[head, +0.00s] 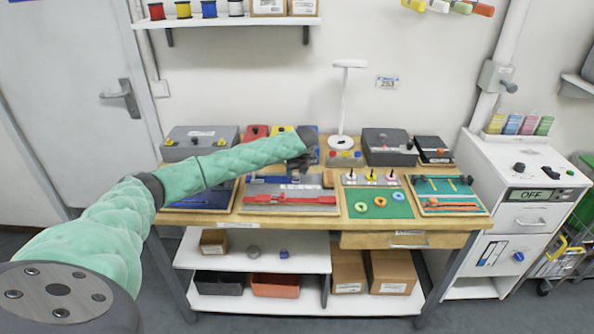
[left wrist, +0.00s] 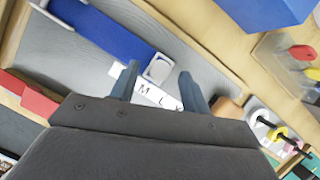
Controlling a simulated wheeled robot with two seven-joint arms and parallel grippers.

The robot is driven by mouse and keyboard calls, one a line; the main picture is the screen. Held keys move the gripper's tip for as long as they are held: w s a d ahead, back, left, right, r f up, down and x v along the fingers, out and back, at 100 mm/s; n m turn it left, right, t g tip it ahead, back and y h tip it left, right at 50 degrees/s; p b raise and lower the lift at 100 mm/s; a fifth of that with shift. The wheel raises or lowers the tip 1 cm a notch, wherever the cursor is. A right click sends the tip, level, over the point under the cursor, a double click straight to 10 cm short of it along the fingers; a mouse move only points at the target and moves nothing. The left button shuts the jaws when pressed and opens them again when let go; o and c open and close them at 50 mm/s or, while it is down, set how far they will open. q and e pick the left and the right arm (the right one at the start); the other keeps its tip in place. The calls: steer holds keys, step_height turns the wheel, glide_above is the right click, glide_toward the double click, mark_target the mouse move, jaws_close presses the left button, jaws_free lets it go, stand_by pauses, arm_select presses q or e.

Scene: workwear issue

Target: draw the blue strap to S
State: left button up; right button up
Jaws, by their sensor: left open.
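The blue strap (left wrist: 110,30) lies on a grey board (left wrist: 90,62) in the left wrist view, ending in a pale square end piece (left wrist: 158,68). In the head view, my left arm reaches over the bench and partly hides the strap. My right gripper is not in view.
A red strap (head: 290,200) lies on the nearer part of the bench (head: 350,228). To the right are a green mat with rings (head: 380,205) and a board with cords (head: 450,190). Boxes and a white lamp (head: 345,100) stand at the back.

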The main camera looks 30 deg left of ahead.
arm_select(q)
steer(key=shift+f, duration=0.2)
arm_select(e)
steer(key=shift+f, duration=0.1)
